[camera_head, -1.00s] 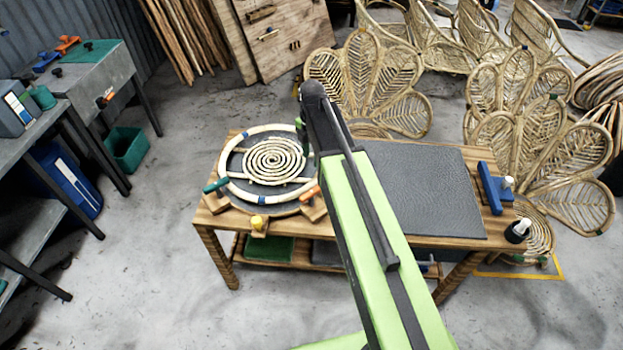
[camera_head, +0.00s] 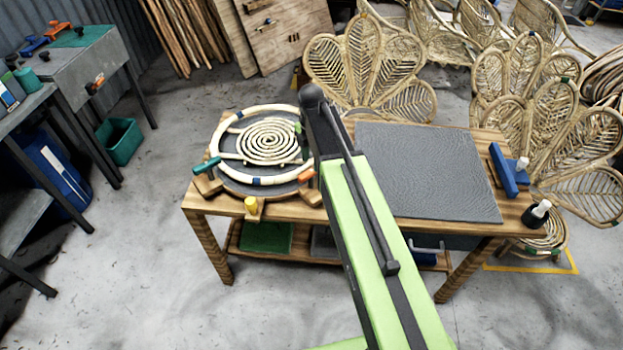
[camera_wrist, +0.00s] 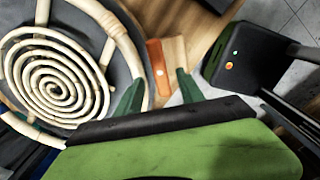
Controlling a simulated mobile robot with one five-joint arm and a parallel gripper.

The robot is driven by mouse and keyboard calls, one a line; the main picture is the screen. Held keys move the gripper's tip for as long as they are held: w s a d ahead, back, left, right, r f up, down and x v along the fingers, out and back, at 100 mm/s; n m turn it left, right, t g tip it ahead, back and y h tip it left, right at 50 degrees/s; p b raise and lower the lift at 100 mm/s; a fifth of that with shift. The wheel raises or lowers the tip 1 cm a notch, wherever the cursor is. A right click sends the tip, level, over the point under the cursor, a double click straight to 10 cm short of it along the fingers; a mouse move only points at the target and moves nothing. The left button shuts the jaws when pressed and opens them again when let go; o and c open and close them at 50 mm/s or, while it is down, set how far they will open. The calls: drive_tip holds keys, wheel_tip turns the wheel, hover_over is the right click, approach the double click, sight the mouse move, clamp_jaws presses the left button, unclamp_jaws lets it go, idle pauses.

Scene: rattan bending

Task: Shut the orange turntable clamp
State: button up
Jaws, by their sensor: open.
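The orange turntable clamp (camera_head: 306,176) sits on a wooden block at the right front edge of the round turntable (camera_head: 228,181). In the wrist view, the orange clamp handle (camera_wrist: 157,67) lies beside the pale rattan ring (camera_wrist: 134,52), with its wooden block just right of it. My gripper (camera_wrist: 159,78) is open, its two dark green fingers spread on either side of the clamp's near end. No grip on the handle shows. I cannot tell the exact height between fingers and handle.
A teal clamp (camera_head: 206,164) and a yellow one (camera_head: 251,205) stand on the turntable's left and front edges. A coiled rattan spiral (camera_head: 267,141) lies inside the ring. A grey mat (camera_head: 430,175) covers the table's right half.

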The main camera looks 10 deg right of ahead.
sight(311, 170)
wheel_tip(311, 170, down, 4)
drive_tip(key=shift+b, duration=1.25)
drive_tip(key=shift+r, duration=0.1)
clamp_jaws()
